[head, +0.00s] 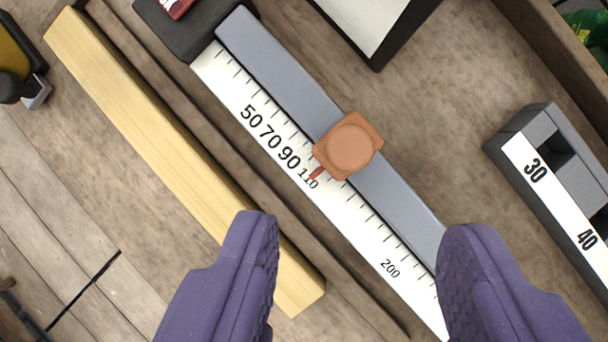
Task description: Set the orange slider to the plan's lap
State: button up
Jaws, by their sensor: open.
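The orange slider (349,146) sits on a grey rail (290,80) that runs diagonally from upper left to lower right. Its small red pointer (318,173) lies over a white scale (222,75), close to the 110 mark. The scale shows 50, 70, 90, 110 and 200. My gripper (355,235) is open, its two purple fingers apart at the bottom of the view. The slider is beyond the fingertips, above the gap between them, and not held. The right finger covers the lower end of the rail. No plan with a lap value is readable here.
A pale wooden strip (170,150) lies left of the scale, its lower end near my left finger. A dark block with a scale reading 30 and 40 (550,185) is at right. A black-framed white panel (372,25) is at top. A yellow-black tool (15,70) is at left.

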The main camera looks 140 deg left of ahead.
aim_at(350, 151)
jog(key=b+x, duration=0.2)
jog(key=x, duration=0.6)
jog(key=shift+s+b, duration=0.1)
jog(key=shift+b, duration=0.3)
jog(key=shift+c, duration=0.3)
grip_shut()
